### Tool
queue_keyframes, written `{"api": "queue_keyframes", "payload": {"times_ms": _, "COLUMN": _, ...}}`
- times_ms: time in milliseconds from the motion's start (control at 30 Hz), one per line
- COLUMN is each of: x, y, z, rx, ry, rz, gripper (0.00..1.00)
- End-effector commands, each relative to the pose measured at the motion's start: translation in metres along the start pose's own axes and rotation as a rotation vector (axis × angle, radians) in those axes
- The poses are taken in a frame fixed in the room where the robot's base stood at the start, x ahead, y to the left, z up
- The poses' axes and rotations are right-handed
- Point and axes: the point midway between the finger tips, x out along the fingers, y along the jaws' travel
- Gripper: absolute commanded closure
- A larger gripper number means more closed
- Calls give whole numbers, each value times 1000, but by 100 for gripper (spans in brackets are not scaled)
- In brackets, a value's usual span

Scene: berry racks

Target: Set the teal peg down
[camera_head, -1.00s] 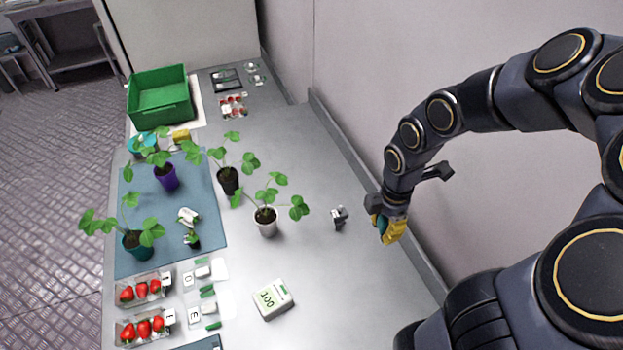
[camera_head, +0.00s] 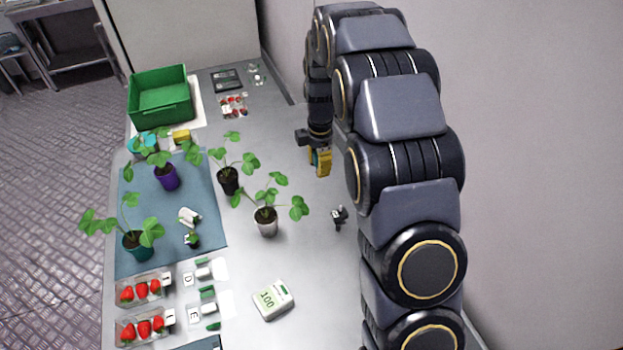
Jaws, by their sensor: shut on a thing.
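My gripper (camera_head: 320,164), with yellow fingers, is above the right side of the grey table, to the right of the plants and near the wall. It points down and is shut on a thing. The teal peg is hidden in the now view, behind the fingers. A teal patch showed between the fingers in the earlier frame. I cannot tell how high the fingers are over the table.
Potted plants stand on and beside a blue mat (camera_head: 135,262). A small dark grey object (camera_head: 340,217) and a white box marked 100 (camera_head: 273,299) are nearer. A green crate (camera_head: 160,97) stands at the far left. Bare table (camera_head: 285,140) lies left of the gripper.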

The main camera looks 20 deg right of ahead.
Motion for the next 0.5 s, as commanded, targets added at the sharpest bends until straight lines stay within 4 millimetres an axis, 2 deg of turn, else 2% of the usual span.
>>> {"api": "queue_keyframes", "payload": {"times_ms": 33, "x": 13, "y": -3, "z": 2, "rx": 4, "ry": 2, "rz": -10, "gripper": 93}}
{"api": "queue_keyframes", "payload": {"times_ms": 200, "x": 39, "y": -4, "z": 2, "rx": 6, "ry": 2, "rz": -8, "gripper": 93}}
{"api": "queue_keyframes", "payload": {"times_ms": 367, "x": 51, "y": 3, "z": 5, "rx": 7, "ry": -1, "rz": -2, "gripper": 93}}
{"api": "queue_keyframes", "payload": {"times_ms": 500, "x": 62, "y": 22, "z": 9, "rx": 7, "ry": 1, "rz": -3, "gripper": 93}}
